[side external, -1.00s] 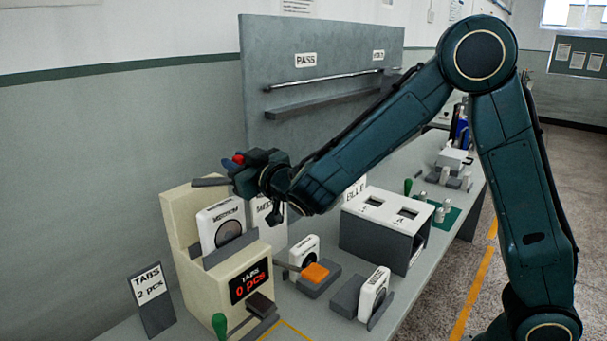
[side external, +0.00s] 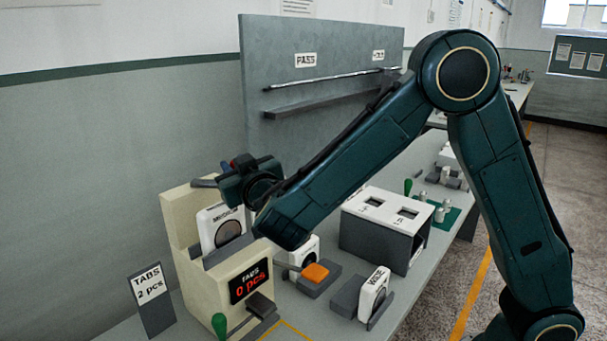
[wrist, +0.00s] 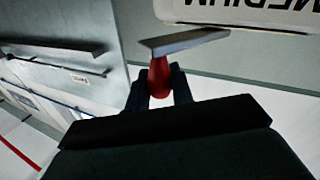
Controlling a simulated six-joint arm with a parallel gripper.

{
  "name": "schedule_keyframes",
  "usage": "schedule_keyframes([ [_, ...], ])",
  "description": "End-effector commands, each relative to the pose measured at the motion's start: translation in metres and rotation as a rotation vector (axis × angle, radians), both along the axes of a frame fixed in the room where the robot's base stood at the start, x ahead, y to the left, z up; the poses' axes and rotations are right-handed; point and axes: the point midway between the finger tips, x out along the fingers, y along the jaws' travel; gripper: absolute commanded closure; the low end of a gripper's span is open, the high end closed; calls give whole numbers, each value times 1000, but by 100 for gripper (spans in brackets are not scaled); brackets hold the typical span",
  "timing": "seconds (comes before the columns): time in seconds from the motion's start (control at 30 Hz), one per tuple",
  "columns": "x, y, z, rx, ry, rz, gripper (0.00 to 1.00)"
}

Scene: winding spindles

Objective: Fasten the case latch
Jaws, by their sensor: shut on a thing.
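The cream case (side external: 185,235) stands at the front left, with a white cartridge (side external: 212,228) in its upper slot. A flat grey bar (side external: 203,183) lies at the case's top; I take it for the latch. In the wrist view the bar (wrist: 185,41) has a red handle (wrist: 159,78) at its near side. My gripper (wrist: 160,88) is shut on that red handle, a finger on each side. In the side view my gripper (side external: 229,174) is over the top of the case and hides part of the bar.
A green-handled lever (side external: 219,325) and a dark tab (side external: 260,304) are low on the case front. A TABS sign (side external: 152,299) stands at left. White cartridges (side external: 374,290), an orange block (side external: 315,272) and a white-topped box (side external: 383,225) stand to the right. A grey panel (side external: 320,85) rises behind.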

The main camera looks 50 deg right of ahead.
Motion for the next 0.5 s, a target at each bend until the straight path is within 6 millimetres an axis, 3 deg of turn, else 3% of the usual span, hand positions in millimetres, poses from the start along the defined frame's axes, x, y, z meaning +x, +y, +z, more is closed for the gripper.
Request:
schedule_keyframes([
  [0.5, -10, 23, 0, 1, -1, -244, 100],
])
